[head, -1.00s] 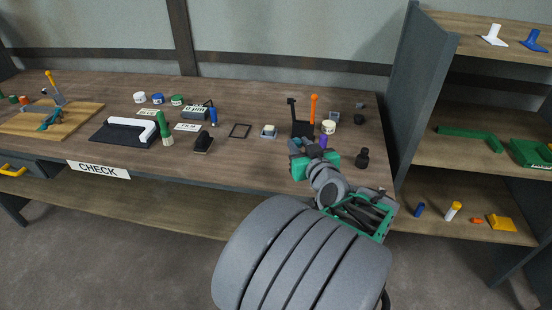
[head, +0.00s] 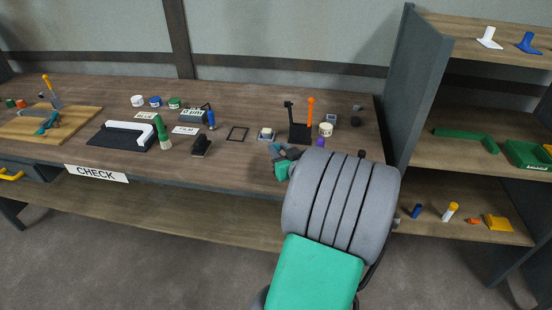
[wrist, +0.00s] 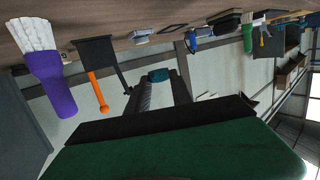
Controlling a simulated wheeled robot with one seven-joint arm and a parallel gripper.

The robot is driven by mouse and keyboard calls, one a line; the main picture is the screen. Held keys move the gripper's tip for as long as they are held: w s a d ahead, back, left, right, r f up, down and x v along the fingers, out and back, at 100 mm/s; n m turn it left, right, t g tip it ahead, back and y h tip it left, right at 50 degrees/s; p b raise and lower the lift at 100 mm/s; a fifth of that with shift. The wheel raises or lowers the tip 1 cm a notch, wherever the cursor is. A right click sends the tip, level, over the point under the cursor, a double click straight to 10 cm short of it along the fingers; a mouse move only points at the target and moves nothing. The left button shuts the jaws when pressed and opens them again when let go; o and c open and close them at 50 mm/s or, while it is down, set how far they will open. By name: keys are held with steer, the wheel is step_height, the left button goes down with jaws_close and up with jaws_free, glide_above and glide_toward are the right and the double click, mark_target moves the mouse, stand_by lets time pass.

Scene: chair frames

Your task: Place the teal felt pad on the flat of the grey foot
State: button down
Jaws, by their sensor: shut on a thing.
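The teal felt pad (wrist: 160,75) is held between the fingertips of my gripper (wrist: 160,84) in the wrist view. It is clear of the table there. In the head view my gripper (head: 279,153) is over the right part of the table, just in front of a small grey block with a pale top (head: 267,134); the pad is too small to make out there. I cannot tell which thing is the grey foot. A white foot-shaped piece (head: 489,38) and a blue one (head: 529,43) stand on the top shelf at the right.
A black holder (head: 299,132) with an orange-handled tool (head: 310,106) stands close behind my gripper. A purple-handled brush (wrist: 52,85) is near it in the wrist view. A thin black frame (head: 237,133) lies to the left. My arm hides the table's front right.

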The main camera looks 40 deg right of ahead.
steer(key=w+d+f, duration=0.2)
steer(key=w+f, duration=0.1)
steer(key=w+d+f, duration=0.1)
steer(key=f, duration=0.1)
steer(key=shift+w+f, duration=0.2)
steer(key=f, duration=0.3)
steer(key=shift+w+d+f, duration=0.3)
steer(key=shift+w+f, duration=0.1)
steer(key=shift+r, duration=0.1)
steer(key=shift+f+b, duration=0.3)
steer(key=shift+b, duration=0.05)
steer(key=c, duration=1.1)
jaws_free()
steer(key=shift+r, duration=0.1)
steer(key=shift+c, duration=0.2)
steer(key=shift+r+p, duration=0.1)
steer(key=shift+p, duration=0.2)
